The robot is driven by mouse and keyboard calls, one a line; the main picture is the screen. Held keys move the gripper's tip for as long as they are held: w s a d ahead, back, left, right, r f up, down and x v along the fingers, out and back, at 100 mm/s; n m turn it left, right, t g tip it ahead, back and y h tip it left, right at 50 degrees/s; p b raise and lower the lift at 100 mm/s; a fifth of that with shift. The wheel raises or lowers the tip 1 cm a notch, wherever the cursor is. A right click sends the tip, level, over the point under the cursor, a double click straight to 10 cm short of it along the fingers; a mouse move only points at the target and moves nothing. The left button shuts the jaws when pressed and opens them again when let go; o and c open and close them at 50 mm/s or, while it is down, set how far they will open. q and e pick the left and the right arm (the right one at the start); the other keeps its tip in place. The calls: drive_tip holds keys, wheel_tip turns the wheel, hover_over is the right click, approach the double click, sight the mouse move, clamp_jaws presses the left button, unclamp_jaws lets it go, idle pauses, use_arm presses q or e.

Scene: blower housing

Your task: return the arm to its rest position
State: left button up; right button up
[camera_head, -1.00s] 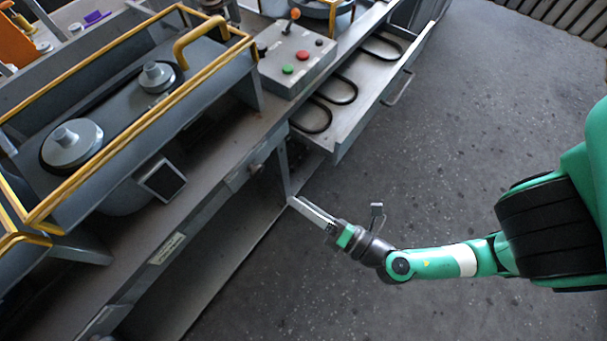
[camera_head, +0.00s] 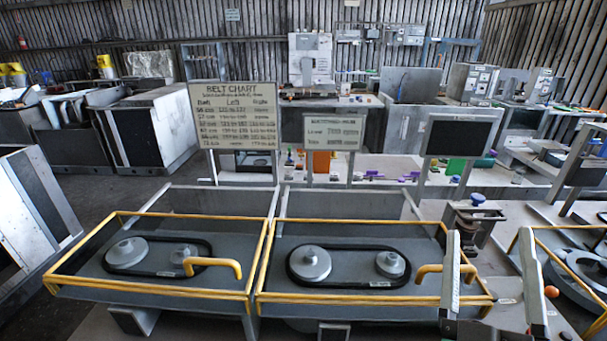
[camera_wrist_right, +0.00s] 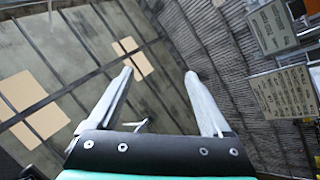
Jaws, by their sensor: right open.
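My right gripper (camera_head: 489,238) is at the lower right of the head view, with its two grey fingers pointing up and spread apart. It is in front of the right end of the nearest yellow-edged blower housing (camera_head: 370,294). In the right wrist view the right gripper (camera_wrist_right: 158,73) is open and empty, with the ceiling and the corrugated wall beyond it. My left gripper is in neither view.
A second yellow-edged housing (camera_head: 160,287) stands to the left; both hold a belt around two pulleys. A belt chart sign (camera_head: 235,115) and a dark screen (camera_head: 460,137) stand behind. A red-knobbed lever (camera_head: 551,291) is close right of the gripper.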

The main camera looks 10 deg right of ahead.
wheel_tip(320, 180, up, 17)
drive_tip(key=s+a+m+t+y+p, duration=0.1)
drive_tip(key=s+a+m+t+y, duration=0.15)
drive_tip(key=m+t, duration=0.2)
drive_tip(key=a+r+n+t+y+p, duration=0.2)
drive_tip(key=a+r+n+y+p, duration=0.3)
drive_tip(key=y, duration=0.7)
use_arm(q)
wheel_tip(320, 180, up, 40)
drive_tip(key=p, duration=3.3)
use_arm(e)
wheel_tip(320, 180, up, 35)
drive_tip(key=a+m, duration=0.1)
drive_tip(key=shift+s+a+f, duration=0.15)
drive_tip(key=shift+s, duration=0.25)
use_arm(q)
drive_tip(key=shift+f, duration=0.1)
